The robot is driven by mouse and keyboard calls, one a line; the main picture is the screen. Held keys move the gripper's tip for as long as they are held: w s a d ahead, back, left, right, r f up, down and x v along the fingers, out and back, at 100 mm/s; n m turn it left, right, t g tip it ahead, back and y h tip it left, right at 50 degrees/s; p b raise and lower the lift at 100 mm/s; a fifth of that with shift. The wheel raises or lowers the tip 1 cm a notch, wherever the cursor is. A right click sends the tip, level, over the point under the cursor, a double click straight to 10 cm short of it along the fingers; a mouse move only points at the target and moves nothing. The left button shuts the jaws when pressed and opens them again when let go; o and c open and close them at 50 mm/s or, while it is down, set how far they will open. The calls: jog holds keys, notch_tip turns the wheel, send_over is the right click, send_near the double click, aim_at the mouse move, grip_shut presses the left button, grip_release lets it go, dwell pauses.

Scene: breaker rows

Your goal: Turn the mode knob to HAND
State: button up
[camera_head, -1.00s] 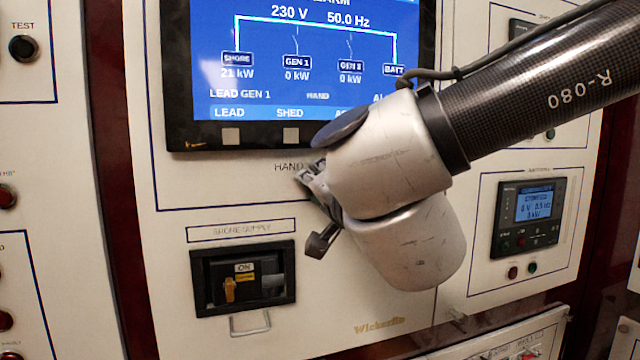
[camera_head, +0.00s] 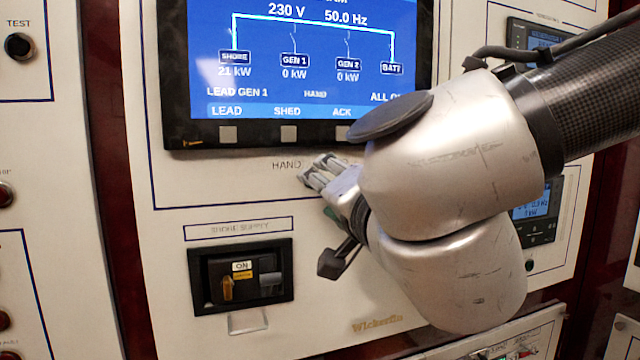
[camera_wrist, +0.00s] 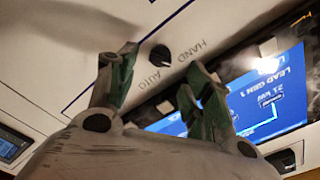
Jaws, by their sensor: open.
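The mode knob (camera_wrist: 160,55) is a small round black knob on the cream panel in the wrist view. The printed words HAND (camera_wrist: 188,60) and AUTO (camera_wrist: 155,82) stand beside it. Its pointer direction is too small to tell for certain. My gripper (camera_wrist: 163,68) is open, with one finger on each side of the knob in the picture; contact is not visible. In the head view my gripper (camera_head: 318,170) is at the panel just below the screen, right of the HAND label (camera_head: 287,164), and the knob is hidden behind it.
The blue screen (camera_head: 300,60) sits directly above the gripper and shows HAND in its lower line. The shore supply breaker (camera_head: 240,277), marked ON, is below left. A small meter (camera_head: 530,220) is partly hidden behind my wrist at right.

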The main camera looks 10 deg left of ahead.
jog(key=v, duration=0.6)
jog(key=shift+s+f, duration=0.1)
jog(key=shift+s, duration=0.05)
